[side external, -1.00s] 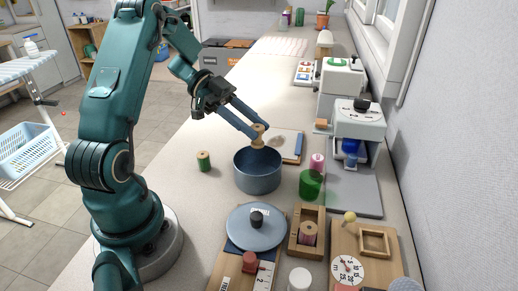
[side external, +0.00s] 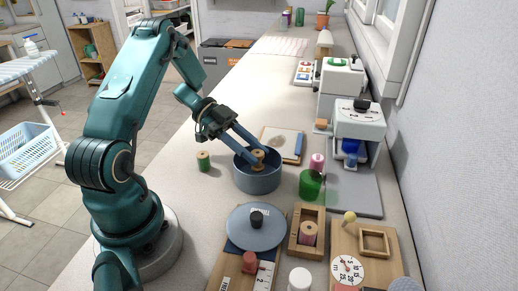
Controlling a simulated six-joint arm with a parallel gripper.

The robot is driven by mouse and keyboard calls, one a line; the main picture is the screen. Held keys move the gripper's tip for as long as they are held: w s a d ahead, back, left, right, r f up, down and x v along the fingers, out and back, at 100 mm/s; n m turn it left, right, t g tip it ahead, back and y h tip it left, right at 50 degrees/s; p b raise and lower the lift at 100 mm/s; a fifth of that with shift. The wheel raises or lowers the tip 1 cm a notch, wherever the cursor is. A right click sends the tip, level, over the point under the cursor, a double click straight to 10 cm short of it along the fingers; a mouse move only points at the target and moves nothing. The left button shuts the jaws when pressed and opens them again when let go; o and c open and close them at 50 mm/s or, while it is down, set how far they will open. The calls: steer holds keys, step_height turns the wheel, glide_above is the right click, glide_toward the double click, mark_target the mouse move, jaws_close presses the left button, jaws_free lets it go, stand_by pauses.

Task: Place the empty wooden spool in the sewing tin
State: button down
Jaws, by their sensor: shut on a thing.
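The empty wooden spool (side external: 257,157) is a bare tan spool. My gripper (side external: 255,162) is shut on it and holds it upright inside the mouth of the round blue-grey sewing tin (side external: 258,183). The spool's top shows around rim height; its lower end is hidden by the tin's near wall, so I cannot tell whether it touches the bottom. The tin's lid (side external: 256,228), blue-grey with a black knob, lies apart from it, nearer the camera.
A green thread spool (side external: 203,160) stands left of the tin. A green translucent cup (side external: 311,184) and a pink spool (side external: 317,162) stand to the right. A wooden box (side external: 307,248) holds another spool. A sewing machine (side external: 358,122) stands at right. The counter left of the tin is mostly clear.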

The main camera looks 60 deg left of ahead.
steer(key=shift+f, duration=0.3)
steer(key=c, duration=0.6)
jaws_free()
steer(key=shift+o, duration=0.2)
steer(key=shift+r, duration=0.1)
